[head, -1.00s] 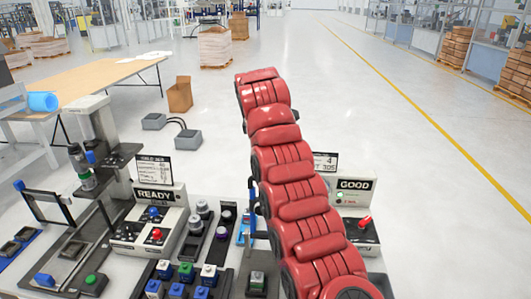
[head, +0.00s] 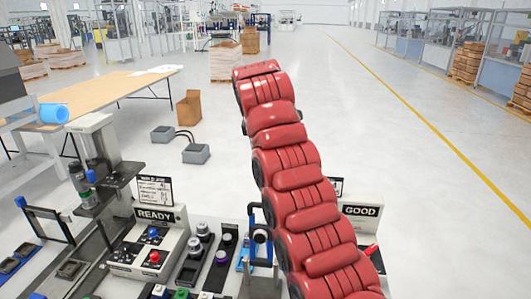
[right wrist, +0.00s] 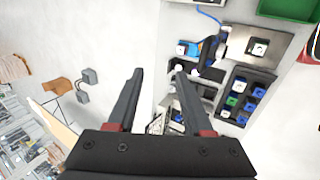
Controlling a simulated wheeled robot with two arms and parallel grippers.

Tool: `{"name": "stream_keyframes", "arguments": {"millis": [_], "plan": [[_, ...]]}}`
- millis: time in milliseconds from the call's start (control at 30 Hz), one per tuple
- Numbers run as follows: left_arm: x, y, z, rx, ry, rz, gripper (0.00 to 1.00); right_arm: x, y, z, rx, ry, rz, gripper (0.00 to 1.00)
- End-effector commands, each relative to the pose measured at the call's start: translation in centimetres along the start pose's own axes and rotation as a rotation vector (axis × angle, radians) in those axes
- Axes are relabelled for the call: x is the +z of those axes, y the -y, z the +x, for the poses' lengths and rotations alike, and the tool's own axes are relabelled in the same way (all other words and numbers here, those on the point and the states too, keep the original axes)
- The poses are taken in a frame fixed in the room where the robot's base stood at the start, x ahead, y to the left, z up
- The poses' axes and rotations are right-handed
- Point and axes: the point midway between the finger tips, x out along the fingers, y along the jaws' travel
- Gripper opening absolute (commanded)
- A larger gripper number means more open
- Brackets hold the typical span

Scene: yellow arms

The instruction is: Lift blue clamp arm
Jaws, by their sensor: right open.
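A dark clamp with blue parts (head: 251,219) stands upright near the middle of the bench in the head view, just left of a red segmented arm that hides part of it. I take this as the blue clamp arm. In the right wrist view, a dark upright clamp with a little blue (right wrist: 208,50) stands beside a grey metal plate (right wrist: 258,45), ahead and to the right of the fingers. My right gripper (right wrist: 157,76) is open and empty, its fingers apart from the clamp. My left gripper is not in view.
A READY control box (head: 155,230), a GOOD box (head: 362,220) and a press-like stand (head: 95,145) are on the bench. Several coloured buttons sit in a black block (right wrist: 240,95). A green tray (right wrist: 288,8) lies at the top right. A black frame with a blue knob (head: 45,222) stands left.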

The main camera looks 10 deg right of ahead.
Motion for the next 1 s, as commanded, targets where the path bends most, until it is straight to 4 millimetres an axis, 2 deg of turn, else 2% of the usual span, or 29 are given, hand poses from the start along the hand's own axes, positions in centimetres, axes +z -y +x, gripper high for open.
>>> {"name": "stream_keyframes", "arguments": {"millis": [467,567,667,1000], "plan": [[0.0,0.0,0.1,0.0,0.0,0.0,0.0,0.0,0.0,-0.1,-0.001,0.0,-0.002,0.51],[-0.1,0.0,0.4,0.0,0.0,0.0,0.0,-0.1,-0.1,-1.0,0.0,0.0,-0.002,0.51],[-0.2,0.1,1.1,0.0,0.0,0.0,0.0,-0.1,-0.2,-2.8,0.002,-0.001,-0.002,0.51],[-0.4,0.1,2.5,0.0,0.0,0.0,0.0,-0.4,-0.1,-4.9,0.001,-0.005,-0.004,0.51]]}}
